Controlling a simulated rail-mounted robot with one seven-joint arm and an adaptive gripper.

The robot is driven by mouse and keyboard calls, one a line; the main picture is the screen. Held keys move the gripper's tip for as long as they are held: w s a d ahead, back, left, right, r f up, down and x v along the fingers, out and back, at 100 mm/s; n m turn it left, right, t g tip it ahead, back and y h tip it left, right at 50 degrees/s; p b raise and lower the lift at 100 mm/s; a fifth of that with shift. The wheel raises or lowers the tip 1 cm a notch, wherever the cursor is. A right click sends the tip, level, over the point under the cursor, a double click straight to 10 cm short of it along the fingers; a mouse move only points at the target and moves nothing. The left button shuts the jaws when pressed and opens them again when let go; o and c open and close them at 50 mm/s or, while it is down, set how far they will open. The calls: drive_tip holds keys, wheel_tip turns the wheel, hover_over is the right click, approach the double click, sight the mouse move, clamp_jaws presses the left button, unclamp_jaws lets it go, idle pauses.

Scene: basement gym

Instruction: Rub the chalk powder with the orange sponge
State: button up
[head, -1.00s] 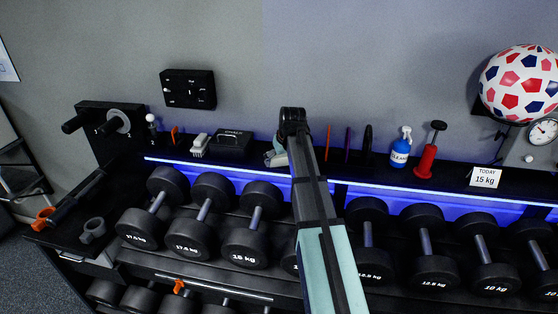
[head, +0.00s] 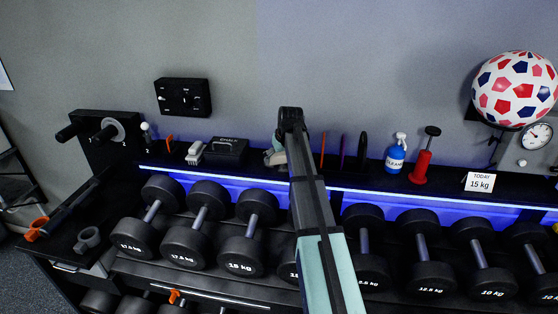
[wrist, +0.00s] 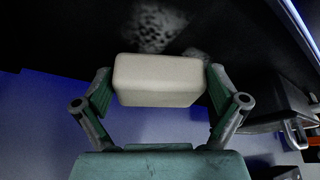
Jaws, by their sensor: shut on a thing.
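My gripper (wrist: 158,90) is shut on a pale cream block (wrist: 158,80) with rounded edges, seen in the wrist view between the two green-lined fingers. The block looks cream, not orange. A speckled white powder patch (wrist: 155,26) lies on the black shelf top just beyond the block, with a smaller pale smear near its right corner. I cannot tell whether the block touches the shelf. In the head view my arm hides most of the gripper; a part of it (head: 274,156) shows left of the arm, over the shelf.
Left of my gripper stand a black box (head: 226,152) and a white brush (head: 195,153). To the right are thin upright items, a blue cleaner bottle (head: 396,155) and a red pump-like item (head: 420,160). Dumbbells (head: 245,250) fill the rack below. The wall is close behind.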

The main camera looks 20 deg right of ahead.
sight(279, 174)
drive_tip(key=shift+w+d+f, duration=0.1)
drive_tip(key=shift+w+d, duration=0.35)
drive_tip(key=shift+w, duration=0.2)
drive_tip(key=shift+w+d, duration=0.45)
drive_tip(key=shift+w, duration=0.15)
drive_tip(key=shift+s+d, duration=0.45)
drive_tip(key=shift+d, duration=0.2)
drive_tip(key=shift+s+a+p, duration=0.25)
drive_tip(key=shift+s+a, duration=0.6)
drive_tip(key=shift+s, duration=0.35)
drive_tip(key=shift+s+a+p, duration=0.2)
drive_tip(key=shift+s+a, duration=0.7)
drive_tip(key=shift+s, duration=0.3)
drive_tip(key=shift+s+a+p, duration=0.25)
drive_tip(key=shift+s+a, duration=0.6)
drive_tip(key=shift+s, duration=0.35)
drive_tip(key=shift+s+a+f, duration=0.15)
drive_tip(key=shift+s+a, duration=0.15)
drive_tip(key=shift+s, duration=0.2)
